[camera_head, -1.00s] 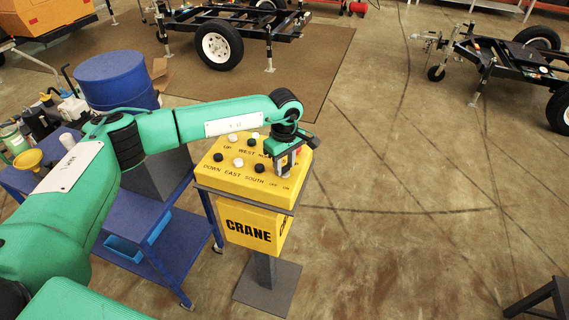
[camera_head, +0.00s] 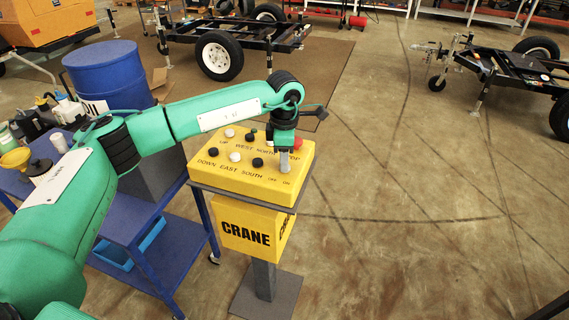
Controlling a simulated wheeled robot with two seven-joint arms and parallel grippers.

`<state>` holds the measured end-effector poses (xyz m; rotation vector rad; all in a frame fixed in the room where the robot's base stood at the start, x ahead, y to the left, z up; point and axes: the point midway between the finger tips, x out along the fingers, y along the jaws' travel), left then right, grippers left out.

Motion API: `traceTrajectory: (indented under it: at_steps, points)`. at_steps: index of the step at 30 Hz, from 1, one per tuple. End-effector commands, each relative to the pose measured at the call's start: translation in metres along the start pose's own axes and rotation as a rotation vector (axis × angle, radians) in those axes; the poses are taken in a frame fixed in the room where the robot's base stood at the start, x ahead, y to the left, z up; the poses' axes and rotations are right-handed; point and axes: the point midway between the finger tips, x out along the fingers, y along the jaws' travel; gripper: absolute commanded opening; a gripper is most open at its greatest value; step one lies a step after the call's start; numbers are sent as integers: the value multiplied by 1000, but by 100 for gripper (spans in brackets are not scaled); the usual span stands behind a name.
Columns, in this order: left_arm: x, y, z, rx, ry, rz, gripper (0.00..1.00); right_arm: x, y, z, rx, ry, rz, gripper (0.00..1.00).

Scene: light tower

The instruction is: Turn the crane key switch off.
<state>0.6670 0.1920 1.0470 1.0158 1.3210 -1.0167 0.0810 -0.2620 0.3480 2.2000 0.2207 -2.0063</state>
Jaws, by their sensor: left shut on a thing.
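The yellow crane control box (camera_head: 215,178) stands on a grey post, with black and white buttons on its sloped top and the word CRANE on its front. A red stop button (camera_head: 297,143) shows at its right end. My left gripper (camera_head: 285,164) points down over the right end of the panel, just above the OFF and ON labels. It is shut on the key switch, which the fingers mostly hide. The angle of the key cannot be seen. My right gripper is not in view.
A blue cart (camera_head: 150,262) with bottles stands close left of the box, with a blue drum (camera_head: 108,75) behind it. Black trailer frames (camera_head: 240,32) stand at the back. The concrete floor (camera_head: 400,220) right of the box is clear.

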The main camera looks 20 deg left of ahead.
Motion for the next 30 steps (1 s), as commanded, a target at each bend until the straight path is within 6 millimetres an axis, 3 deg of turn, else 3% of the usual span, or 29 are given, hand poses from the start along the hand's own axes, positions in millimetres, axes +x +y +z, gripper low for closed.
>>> traceTrajectory:
  at_steps: [12,30]
  points:
    - [0,0,0,-210,-1,3,14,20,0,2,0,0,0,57]
    - [-2,1,0,-248,-2,3,14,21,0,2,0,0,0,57]
